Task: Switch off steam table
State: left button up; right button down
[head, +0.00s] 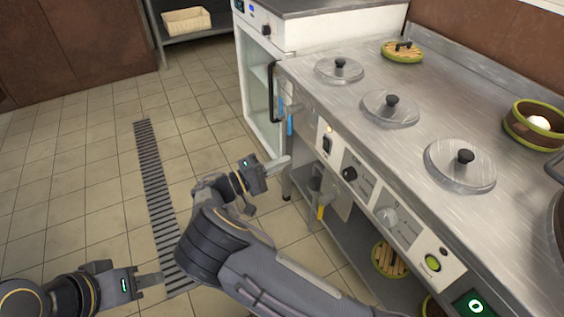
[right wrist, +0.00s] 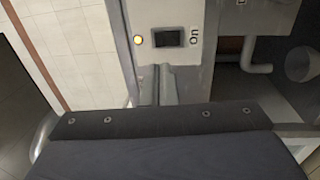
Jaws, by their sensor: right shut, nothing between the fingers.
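The steam table (head: 455,92) is a long steel counter on the right of the head view, with round lids on top. Its front panel holds a black rocker switch (head: 327,144) with a small lit amber lamp above it. In the right wrist view the switch (right wrist: 168,38) lies beside the word "On" and a lit yellow lamp (right wrist: 138,40). My right gripper (head: 280,161) is shut and empty, just left of and a little below the switch, apart from it. My left gripper (head: 150,280) is low at the left over the floor, its fingers seemingly together, empty.
A white glass-fronted cabinet (head: 262,85) stands beyond the table. A lower shelf holds baskets.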

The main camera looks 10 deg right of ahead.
aim_at(325, 142)
jog(key=b+x, duration=0.2)
jog(key=x, duration=0.8)
jog(key=shift+w+d, duration=0.1)
jog(key=shift+d, duration=0.3)
jog(key=shift+w+d+r+y+p, duration=0.1)
jog(key=shift+d+r+y+p, duration=0.2)
jog(key=shift+p, duration=0.2)
jog(key=shift+w+d+r+y+p, duration=0.1)
jog(key=shift+d+r+y+p, duration=0.1)
jog(key=shift+r+p, duration=0.25)
jog(key=shift+f, duration=0.4)
jog(key=shift+a, duration=0.1)
